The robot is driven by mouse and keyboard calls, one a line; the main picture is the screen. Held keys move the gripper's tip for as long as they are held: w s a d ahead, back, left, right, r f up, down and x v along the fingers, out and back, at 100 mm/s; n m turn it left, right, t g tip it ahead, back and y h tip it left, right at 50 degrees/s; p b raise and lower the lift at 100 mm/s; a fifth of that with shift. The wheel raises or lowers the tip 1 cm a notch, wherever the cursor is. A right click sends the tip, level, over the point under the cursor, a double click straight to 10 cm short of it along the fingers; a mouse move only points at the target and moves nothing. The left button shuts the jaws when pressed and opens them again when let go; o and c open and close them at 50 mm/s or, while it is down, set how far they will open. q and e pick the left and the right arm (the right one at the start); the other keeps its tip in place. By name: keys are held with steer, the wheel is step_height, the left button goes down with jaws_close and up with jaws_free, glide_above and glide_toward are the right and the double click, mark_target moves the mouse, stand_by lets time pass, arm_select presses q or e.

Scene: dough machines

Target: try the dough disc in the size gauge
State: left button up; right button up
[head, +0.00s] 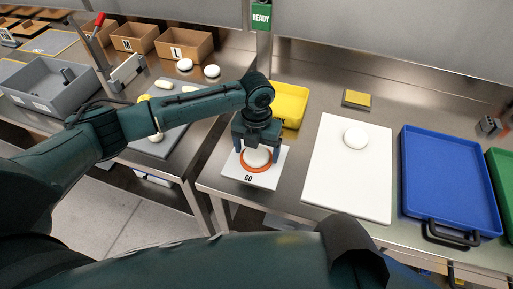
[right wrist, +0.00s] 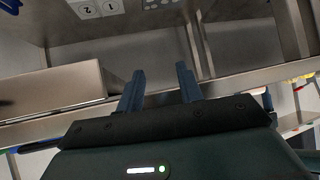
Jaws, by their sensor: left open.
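The size gauge is a white plate (head: 266,180) marked GO with an orange ring (head: 257,169), on the steel table in the head view. A pale round dough disc (head: 256,157) shows inside the ring; whether it lies flat at the bottom I cannot tell. My left gripper (head: 257,153) is open right above the gauge, its fingers on either side of the disc. The gripper hides the far part of the gauge. My right gripper (right wrist: 159,82) is open and empty in the right wrist view, away from the gauge.
A white board (head: 335,185) with another dough piece (head: 355,137) lies to the right, then a blue tray (head: 450,215). A yellow tray (head: 290,104) stands behind the gauge. At left are a grey bin (head: 45,105), cardboard boxes (head: 184,45) and several dough pieces.

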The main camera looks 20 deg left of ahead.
steer(key=shift+s+f, duration=0.1)
steer(key=shift+s, duration=0.1)
arm_select(q)
step_height(320, 180, up, 2)
steer(key=shift+r, duration=0.25)
step_height(320, 180, up, 11)
steer(key=b, duration=0.1)
arm_select(e)
steer(key=shift+w+f, duration=0.2)
steer(key=shift+w, duration=0.2)
arm_select(q)
steer(key=shift+f, duration=0.15)
arm_select(e)
steer(key=shift+s+f, duration=0.3)
steer(key=shift+s, duration=0.05)
